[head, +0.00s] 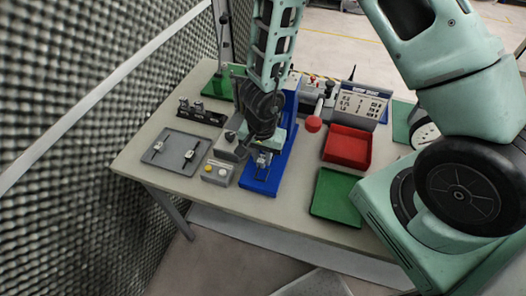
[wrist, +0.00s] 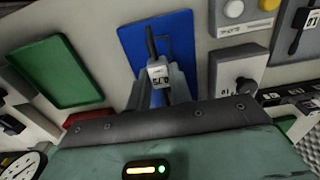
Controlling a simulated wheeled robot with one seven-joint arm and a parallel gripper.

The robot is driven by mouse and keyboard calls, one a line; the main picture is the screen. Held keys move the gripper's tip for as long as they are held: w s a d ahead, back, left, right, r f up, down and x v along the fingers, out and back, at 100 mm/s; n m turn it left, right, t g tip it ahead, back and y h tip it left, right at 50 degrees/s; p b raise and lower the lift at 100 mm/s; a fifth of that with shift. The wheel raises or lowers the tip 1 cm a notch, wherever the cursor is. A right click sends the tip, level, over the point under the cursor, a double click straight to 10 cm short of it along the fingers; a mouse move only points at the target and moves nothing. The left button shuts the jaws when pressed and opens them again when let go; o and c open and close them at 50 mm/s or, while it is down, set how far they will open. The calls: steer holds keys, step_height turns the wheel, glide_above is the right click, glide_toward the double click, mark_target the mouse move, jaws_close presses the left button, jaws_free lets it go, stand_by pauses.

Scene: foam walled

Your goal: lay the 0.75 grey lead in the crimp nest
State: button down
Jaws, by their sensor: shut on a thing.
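My gripper (wrist: 158,92) is shut on the grey lead (wrist: 158,72), whose white tag seems to read 0.75. In the wrist view the lead sits between the two grey fingers, with a dark stem pointing away over a blue plate (wrist: 187,35). In the head view my gripper (head: 264,158) is over the front part of the same blue plate (head: 262,182). The gap between lead and plate cannot be judged. The crimp nest cannot be made out clearly; my gripper and wrist cover the middle of the blue plate.
Left of the blue plate are a button box (head: 217,172), a grey tray (head: 160,161) with two tagged leads and a dark rack (head: 200,112). Right are a red tray (head: 347,147), a green tray (head: 336,197) and a red ball knob (head: 313,123).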

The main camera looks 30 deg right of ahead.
mark_target(262, 174)
steer(key=shift+r+p, duration=0.15)
steer(key=shift+p, duration=0.2)
steer(key=shift+f+b, duration=1.9)
steer(key=shift+f, duration=0.45)
steer(key=shift+f, duration=0.5)
steer(key=c, duration=1.2)
jaws_free()
steer(key=shift+r, duration=0.15)
step_height(262, 174, up, 17)
steer(key=p, duration=0.9)
steer(key=shift+r+p, duration=0.1)
steer(key=shift+p, duration=0.3)
